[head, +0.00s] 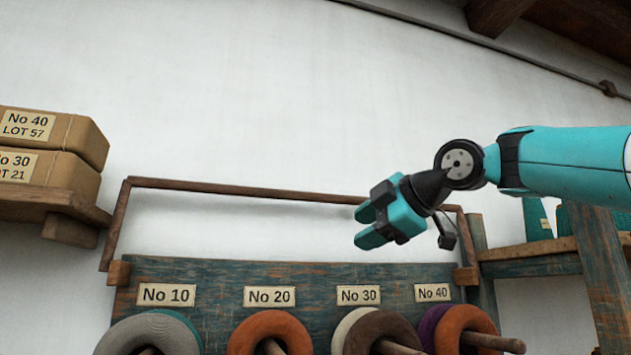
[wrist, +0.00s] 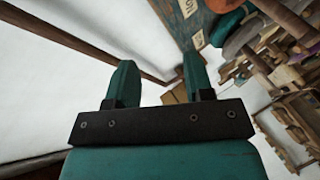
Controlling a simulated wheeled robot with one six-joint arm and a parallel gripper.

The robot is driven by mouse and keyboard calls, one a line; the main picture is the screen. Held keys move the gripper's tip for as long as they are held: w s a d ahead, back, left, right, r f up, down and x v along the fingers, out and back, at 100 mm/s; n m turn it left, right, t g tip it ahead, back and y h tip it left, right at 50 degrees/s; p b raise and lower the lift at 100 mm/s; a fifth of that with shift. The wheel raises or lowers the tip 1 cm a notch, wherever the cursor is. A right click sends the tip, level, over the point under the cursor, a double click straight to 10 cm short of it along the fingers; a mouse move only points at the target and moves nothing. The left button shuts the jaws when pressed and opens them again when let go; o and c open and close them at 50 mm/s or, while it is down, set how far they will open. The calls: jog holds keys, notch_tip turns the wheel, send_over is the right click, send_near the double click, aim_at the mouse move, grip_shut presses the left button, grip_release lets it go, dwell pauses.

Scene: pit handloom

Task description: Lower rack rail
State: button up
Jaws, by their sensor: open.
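The rack rail (head: 250,190) is a thin brown wooden bar with a side arm at each end. It stands raised above the blue-green rack board (head: 225,272), and its arms come down to small wooden blocks at the board's ends. My gripper (head: 362,227) is open and empty, pointing left in the head view. It overlaps the rail's right part, just below the top bar there; I cannot tell whether they touch. In the wrist view my open fingers (wrist: 160,75) have nothing between them. Dark wooden bars pass beyond them; I cannot tell which is the rail.
Yarn rings (head: 270,332) hang on wooden pegs under labels No 10 to No 40. Wrapped packages (head: 55,150) sit on a shelf at left. A wooden shelf frame (head: 600,265) with green cones stands at right. The white wall above the rail is clear.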

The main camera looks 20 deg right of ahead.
aim_at(322, 194)
notch_tip(322, 194, up, 12)
jog(key=d+f+n+t+p, duration=0.1)
jog(key=d+n+t+p, duration=0.1)
jog(key=d+n, duration=0.1)
jog(key=p+x, duration=0.2)
jog(key=x, duration=0.3)
jog(key=p+x, duration=0.2)
jog(key=x, duration=0.3)
jog(key=r+p+x, duration=0.1)
jog(key=p+x, duration=0.2)
jog(key=x, duration=0.2)
jog(key=shift+w+a, duration=0.2)
jog(key=shift+w, duration=0.1)
jog(key=shift+w+a+f, duration=0.2)
jog(key=shift+w, duration=0.35)
jog(key=shift+t, duration=0.3)
jog(key=shift+a, duration=0.1)
grip_shut()
